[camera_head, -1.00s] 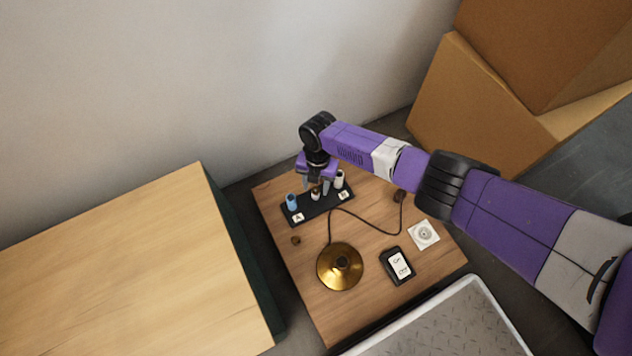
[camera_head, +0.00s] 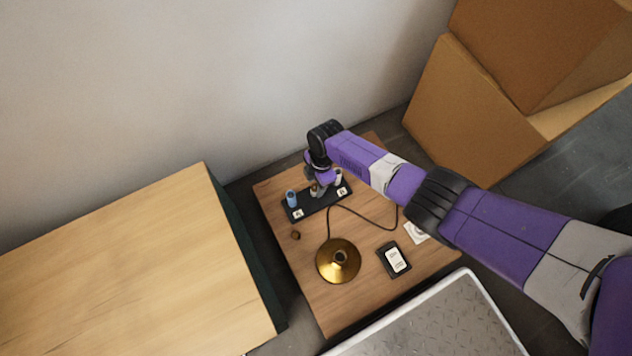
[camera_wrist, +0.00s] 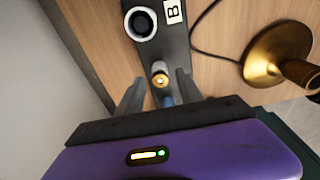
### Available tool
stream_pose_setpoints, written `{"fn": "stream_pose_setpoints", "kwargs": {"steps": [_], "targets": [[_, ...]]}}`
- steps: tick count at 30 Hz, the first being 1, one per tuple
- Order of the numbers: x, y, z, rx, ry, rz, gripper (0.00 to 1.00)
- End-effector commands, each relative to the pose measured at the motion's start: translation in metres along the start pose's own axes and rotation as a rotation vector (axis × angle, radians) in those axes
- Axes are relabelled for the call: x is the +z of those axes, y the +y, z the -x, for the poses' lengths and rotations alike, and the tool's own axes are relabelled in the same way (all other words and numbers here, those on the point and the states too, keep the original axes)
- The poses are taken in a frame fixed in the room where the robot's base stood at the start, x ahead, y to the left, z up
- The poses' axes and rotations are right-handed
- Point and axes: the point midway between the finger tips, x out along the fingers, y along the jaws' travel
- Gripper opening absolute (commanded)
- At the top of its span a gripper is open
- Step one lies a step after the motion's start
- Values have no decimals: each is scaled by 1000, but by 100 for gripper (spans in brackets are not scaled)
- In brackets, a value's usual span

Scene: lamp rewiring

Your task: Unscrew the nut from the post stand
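The post stand (camera_head: 318,206) is a dark strip on the small wooden table, with labels A and B. Its middle post carries a brass-coloured ring, seemingly the nut (camera_wrist: 160,80), with a pale tip above it. My gripper (camera_wrist: 157,78) is open, its two grey fingers on either side of this post, with gaps showing in the wrist view. In the head view my gripper (camera_head: 318,189) is low over the stand's middle and partly hides the post. A blue cylinder (camera_head: 291,198) stands at A and a white, dark-mouthed cylinder (camera_wrist: 141,23) at B.
A brass lamp base (camera_head: 338,262) with a dark cord stands in front of the stand. A black labelled device (camera_head: 394,260), a white plate (camera_head: 414,232) and a small brown piece (camera_head: 295,236) lie nearby. A wall is behind; cardboard boxes (camera_head: 470,110) are at right.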

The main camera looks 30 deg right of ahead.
Motion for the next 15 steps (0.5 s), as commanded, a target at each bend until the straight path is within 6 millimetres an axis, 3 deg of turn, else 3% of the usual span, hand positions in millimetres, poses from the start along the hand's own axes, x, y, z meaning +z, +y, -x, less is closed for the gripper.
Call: {"fn": "stream_pose_setpoints", "kwargs": {"steps": [1, 6, 11, 15], "targets": [[0, 0, 0, 0, 0, 1, 32], [0, 0, 0, 0, 0, 2, 0], [0, 0, 0, -1, 0, 12, 0], [0, 1, -2, -16, 0, 132, 0]]}}
